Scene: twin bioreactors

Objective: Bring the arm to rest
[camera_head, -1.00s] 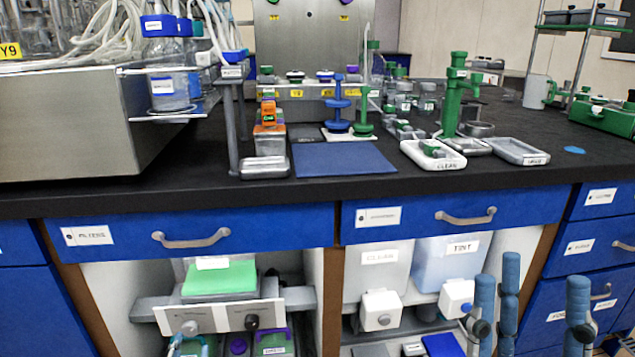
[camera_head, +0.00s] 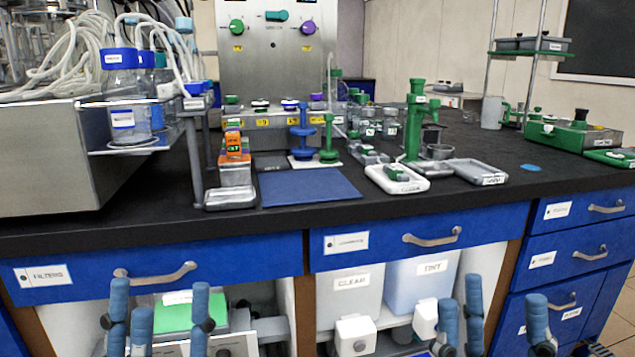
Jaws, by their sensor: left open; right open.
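My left gripper (camera_head: 161,300) shows at the bottom left, its blue fingers pointing up and spread apart, empty. It is in front of the cabinet, below the drawer labelled FILTERS (camera_head: 70,275). My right gripper (camera_head: 499,305) shows at the bottom right, also with blue fingers up, spread and empty. It is in front of the lower cabinet, right of the TINT container (camera_head: 420,285). Both wrists and the rest of both arms are below the picture. Neither gripper appears to touch anything.
The black bench (camera_head: 400,215) carries a blue mat (camera_head: 310,188), a green stand (camera_head: 415,125), a white tray (camera_head: 397,178) and a grey tray (camera_head: 475,172). Bottles (camera_head: 125,100) stand on a shelf at left. Drawer handles (camera_head: 432,238) jut from the front. Floor shows at lower right.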

